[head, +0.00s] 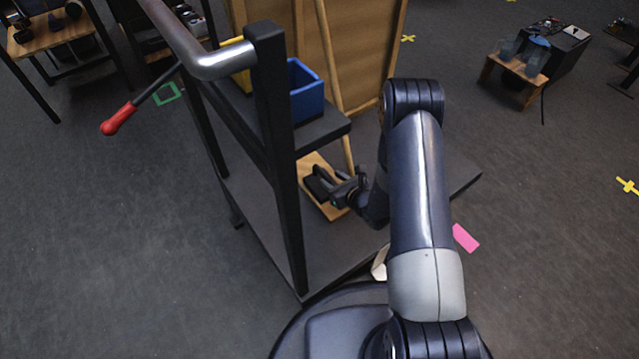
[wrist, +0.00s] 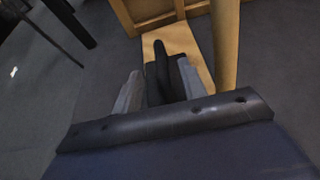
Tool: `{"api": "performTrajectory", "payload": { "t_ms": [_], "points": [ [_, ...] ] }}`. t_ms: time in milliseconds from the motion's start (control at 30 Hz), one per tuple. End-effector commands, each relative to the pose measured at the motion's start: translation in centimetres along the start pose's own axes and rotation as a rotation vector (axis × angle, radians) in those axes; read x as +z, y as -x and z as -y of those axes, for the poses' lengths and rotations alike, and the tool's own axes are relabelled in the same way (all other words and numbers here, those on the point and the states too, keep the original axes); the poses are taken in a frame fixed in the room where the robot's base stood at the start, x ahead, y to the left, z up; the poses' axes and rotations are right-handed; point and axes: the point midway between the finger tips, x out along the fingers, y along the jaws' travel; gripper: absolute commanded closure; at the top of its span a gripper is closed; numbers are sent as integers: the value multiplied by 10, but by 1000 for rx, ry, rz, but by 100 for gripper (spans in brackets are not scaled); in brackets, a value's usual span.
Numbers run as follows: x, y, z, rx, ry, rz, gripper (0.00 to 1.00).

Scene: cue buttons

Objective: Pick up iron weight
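The iron weight is a dark, nearly black block (head: 317,188) lying on a wooden board (head: 331,211) on the lower shelf of a cart. My gripper (head: 330,175) reaches in from the right, low over the board, with its fingers at the weight. In the wrist view, a grey finger stands on each side of the black weight (wrist: 162,55), and the fingers are apart. The weight's near end is hidden behind my gripper's housing. I see no clear grip on it, and it appears to rest on the board.
The cart's black post (head: 275,130) and upper shelf (head: 322,130) with a blue bin (head: 305,92) stand close to my gripper. A wooden pole (head: 335,90) rises just behind the board. A brown panel (head: 365,45) stands at the back. The shelf right of my arm is clear.

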Motion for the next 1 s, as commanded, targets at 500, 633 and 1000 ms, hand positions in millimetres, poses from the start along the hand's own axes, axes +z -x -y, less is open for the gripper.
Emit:
{"api": "performTrajectory", "payload": {
  "t_ms": [500, 633, 1000],
  "points": [
    [-3, -60, -2, 1, 1, 3, 60],
    [-2, -66, -2, 1, 0, 0, 60],
    [-2, -65, -2, 0, -1, 0, 74]
  ]
}}
